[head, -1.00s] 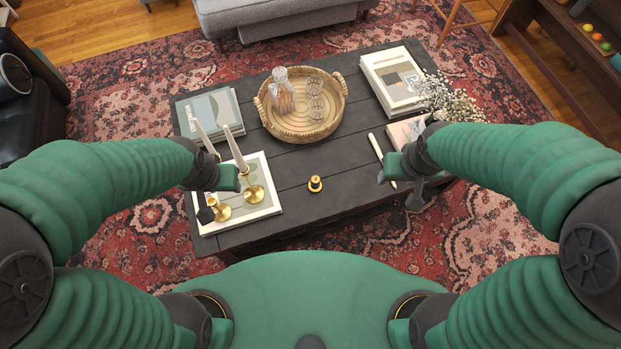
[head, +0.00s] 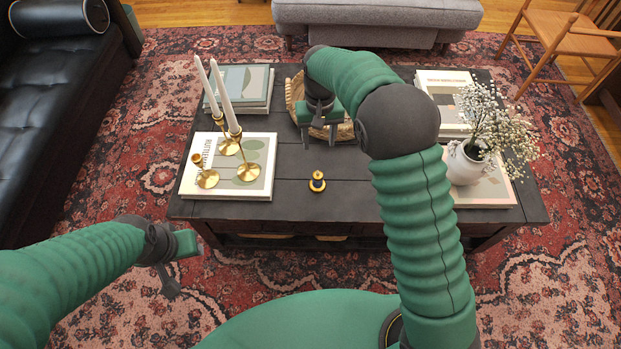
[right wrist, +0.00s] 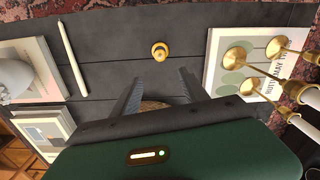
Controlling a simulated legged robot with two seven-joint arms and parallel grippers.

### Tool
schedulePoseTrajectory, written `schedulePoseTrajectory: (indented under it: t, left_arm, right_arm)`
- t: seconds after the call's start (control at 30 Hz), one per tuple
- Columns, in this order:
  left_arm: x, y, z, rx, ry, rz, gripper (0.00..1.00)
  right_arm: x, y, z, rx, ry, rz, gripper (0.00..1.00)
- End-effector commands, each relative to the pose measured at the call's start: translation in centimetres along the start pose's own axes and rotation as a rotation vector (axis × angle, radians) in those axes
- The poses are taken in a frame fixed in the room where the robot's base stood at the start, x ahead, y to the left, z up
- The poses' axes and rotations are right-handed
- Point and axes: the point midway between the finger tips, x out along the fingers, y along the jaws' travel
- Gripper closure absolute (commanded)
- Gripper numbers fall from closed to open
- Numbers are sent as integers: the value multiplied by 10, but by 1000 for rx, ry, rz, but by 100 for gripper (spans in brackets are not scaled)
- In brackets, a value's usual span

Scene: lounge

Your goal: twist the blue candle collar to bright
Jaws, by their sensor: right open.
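A small yellow-gold and black piece (head: 317,182) stands alone near the table's front edge; it also shows in the right wrist view (right wrist: 160,51). I cannot make out any blue collar on it or elsewhere. Brass candlesticks (head: 248,171) stand on a book at the left, two with white tapers (head: 226,100). My right gripper (head: 322,128) is behind the small piece, above the table, pointing down. In the right wrist view its fingers (right wrist: 160,90) are apart with nothing between them. My left gripper (head: 178,265) is off the table at lower left; its jaws are unclear.
The dark table (head: 300,205) holds a wicker tray (head: 295,95), partly hidden by my right arm. Books (head: 445,95) and a white vase of flowers (head: 468,165) stand at the right. A pale stick (right wrist: 72,58) lies near them. The tabletop around the small piece is clear.

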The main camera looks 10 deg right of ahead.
Motion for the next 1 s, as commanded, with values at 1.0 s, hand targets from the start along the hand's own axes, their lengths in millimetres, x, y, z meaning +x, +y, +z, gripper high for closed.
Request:
schedulePoseTrajectory:
  t: [1.0]
  left_arm:
    - [51,0,12,0,-1,0,58]
  right_arm:
    - [158,2,1,-1,2,-3,48]
